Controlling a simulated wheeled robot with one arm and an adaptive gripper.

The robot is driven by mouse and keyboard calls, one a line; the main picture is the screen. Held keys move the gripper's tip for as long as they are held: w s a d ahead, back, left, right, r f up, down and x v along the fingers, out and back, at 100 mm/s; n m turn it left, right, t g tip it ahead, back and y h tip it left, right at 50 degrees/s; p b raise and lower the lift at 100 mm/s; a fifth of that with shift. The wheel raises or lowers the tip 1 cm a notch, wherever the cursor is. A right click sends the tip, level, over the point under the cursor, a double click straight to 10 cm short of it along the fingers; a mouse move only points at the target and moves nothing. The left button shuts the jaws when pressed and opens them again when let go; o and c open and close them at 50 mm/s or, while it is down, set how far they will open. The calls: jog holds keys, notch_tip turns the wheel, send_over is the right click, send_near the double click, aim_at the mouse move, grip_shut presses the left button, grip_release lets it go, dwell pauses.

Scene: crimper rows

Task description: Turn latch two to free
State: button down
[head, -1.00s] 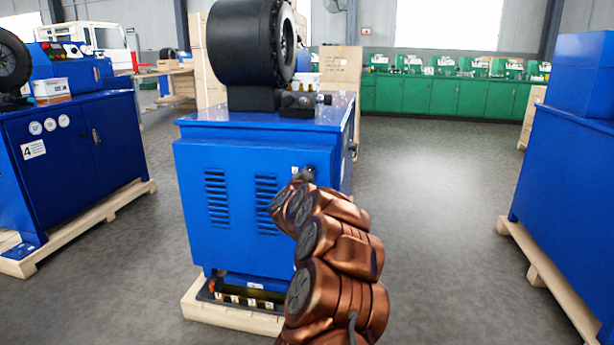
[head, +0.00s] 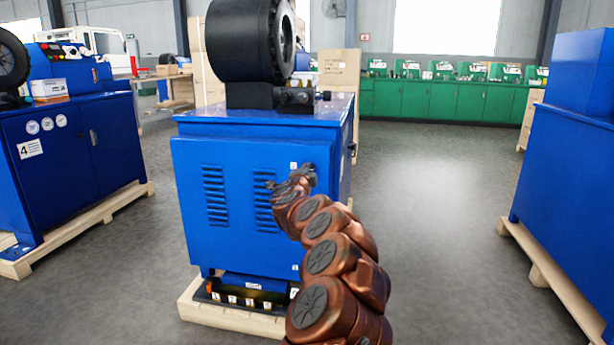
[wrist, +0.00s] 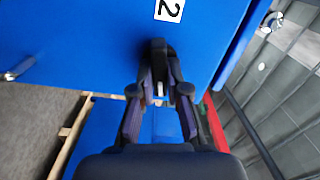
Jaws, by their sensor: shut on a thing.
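Latch two (head: 309,170) is a small dark part high on the right side of the blue cabinet's front panel (head: 235,225). A white label (head: 293,165) sits beside it; in the wrist view the label (wrist: 169,10) reads 2. My gripper (head: 301,178) is at the latch. In the wrist view my gripper's fingers (wrist: 159,88) are shut on the dark latch (wrist: 158,48) against the blue panel. The fingers hide part of the latch, so its exact angle is hard to tell.
A black round crimper head (head: 245,45) stands on the cabinet, which rests on a wooden pallet (head: 225,319). Another small label (head: 295,267) is lower on the panel. Blue machines stand at the left (head: 75,150) and right (head: 570,170). The grey floor (head: 435,220) between is clear.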

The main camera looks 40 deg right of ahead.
jog(key=shift+s+d+m+b, duration=0.1)
jog(key=shift+m+b, duration=0.45)
jog(key=shift+m, duration=0.65)
jog(key=c, duration=1.2)
grip_release()
jog(key=shift+o, duration=0.2)
jog(key=shift+a+f, duration=0.1)
jog(key=shift+a, duration=0.1)
jog(key=v, duration=1.1)
jog(key=shift+s+a, duration=0.25)
